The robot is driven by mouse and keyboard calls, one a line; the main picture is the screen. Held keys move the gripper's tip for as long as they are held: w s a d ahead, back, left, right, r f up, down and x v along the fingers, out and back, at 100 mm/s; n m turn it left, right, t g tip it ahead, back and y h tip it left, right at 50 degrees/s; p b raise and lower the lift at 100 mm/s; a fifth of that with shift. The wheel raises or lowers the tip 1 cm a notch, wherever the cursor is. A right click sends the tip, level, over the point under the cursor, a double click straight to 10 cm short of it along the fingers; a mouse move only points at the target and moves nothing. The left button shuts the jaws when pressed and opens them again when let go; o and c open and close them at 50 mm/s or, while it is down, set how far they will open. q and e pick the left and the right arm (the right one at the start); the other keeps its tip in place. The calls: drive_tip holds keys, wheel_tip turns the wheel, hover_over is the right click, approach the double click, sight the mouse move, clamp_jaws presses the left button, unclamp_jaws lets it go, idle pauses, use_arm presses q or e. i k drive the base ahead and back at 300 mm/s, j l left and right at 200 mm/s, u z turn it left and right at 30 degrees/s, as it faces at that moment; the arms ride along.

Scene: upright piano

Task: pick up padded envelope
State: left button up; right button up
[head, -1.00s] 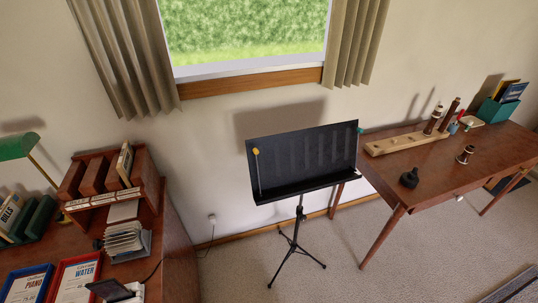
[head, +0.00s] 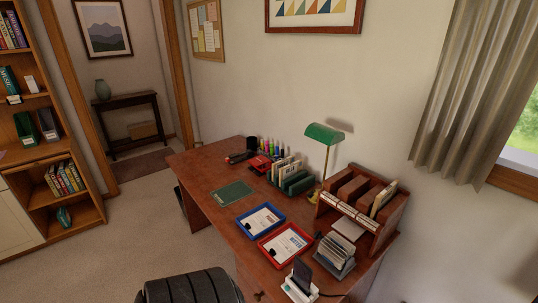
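I cannot make out a padded envelope for certain. A tan, flat-sided thing (head: 142,130) sits low at the console table in the hallway; it is too small to tell what it is. The wooden desk (head: 205,163) carries a wooden sorter (head: 366,226) with a pale item standing in its right slot, and a grey rack (head: 336,252) of upright pale papers or envelopes. Neither of my grippers is in the head view.
The desk also holds a blue tray (head: 260,221), a red tray (head: 286,244), a green lamp (head: 324,134) and a phone stand (head: 299,283). A dark ribbed object (head: 190,288) stands before it. A bookcase (head: 45,165) is left; carpet (head: 140,225) between is clear.

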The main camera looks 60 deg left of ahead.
sight(287, 170)
drive_tip(key=u, duration=1.8)
